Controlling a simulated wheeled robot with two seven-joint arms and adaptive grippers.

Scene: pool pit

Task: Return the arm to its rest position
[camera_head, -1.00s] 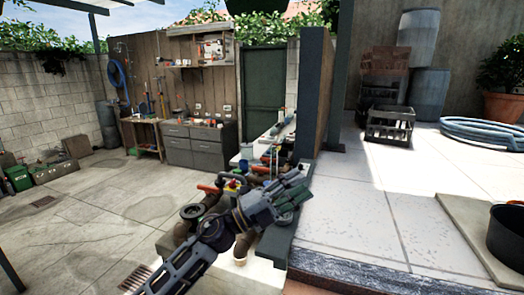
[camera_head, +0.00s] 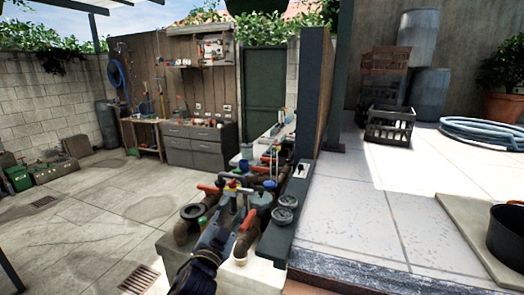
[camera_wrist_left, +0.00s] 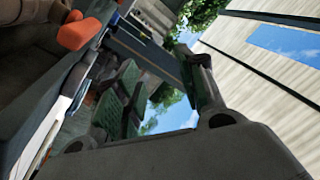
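My left gripper (camera_head: 219,240) shows low in the head view, at the front of the pipework, with only a short dark piece of the arm below it. In the left wrist view its two green-padded fingers (camera_wrist_left: 163,97) stand apart, with sky and greenery between them. I see nothing held. The brown pipes and red-handled valves (camera_head: 246,222) are just beyond and beside it. A blurred red handle (camera_wrist_left: 77,32) shows close at the upper left of the wrist view. Whether the gripper touches any pipe, I cannot tell. My right gripper is in neither view.
Two round gauges (camera_head: 284,207) sit on the grey ledge right of the valves. A raised paved deck (camera_head: 360,220) with a stone edge lies to the right. A dark post (camera_head: 311,95) rises behind the pipework. The concrete floor (camera_head: 80,235) at left is mostly clear.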

